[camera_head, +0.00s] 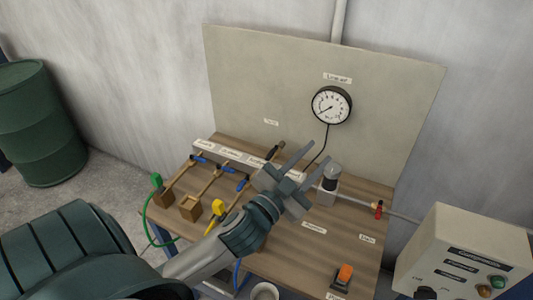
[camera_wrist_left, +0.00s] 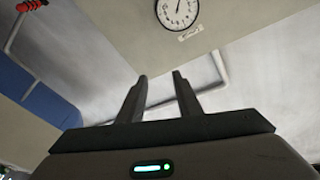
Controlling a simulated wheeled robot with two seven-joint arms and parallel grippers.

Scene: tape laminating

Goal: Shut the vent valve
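My left gripper (camera_head: 322,156) is over the right half of the wooden bench, with its fingers spread apart and nothing between them. Its fingers also stand apart in the left wrist view (camera_wrist_left: 158,98). Several valves with blue handles, such as one blue handle (camera_head: 198,159), sit along the bench's back left. A small red-handled valve (camera_head: 379,209) is on the pipe at the right edge, apart from the gripper. A red part (camera_wrist_left: 31,5) shows at the top left of the wrist view. The labels are too small to tell which valve is the vent. My right gripper is not in view.
A round gauge (camera_head: 332,105) hangs on the upright panel (camera_head: 235,75) behind the bench. A control box (camera_head: 462,258) is at the lower right. An orange-topped part (camera_head: 344,273) is at the bench front. A green drum (camera_head: 42,125) is far left.

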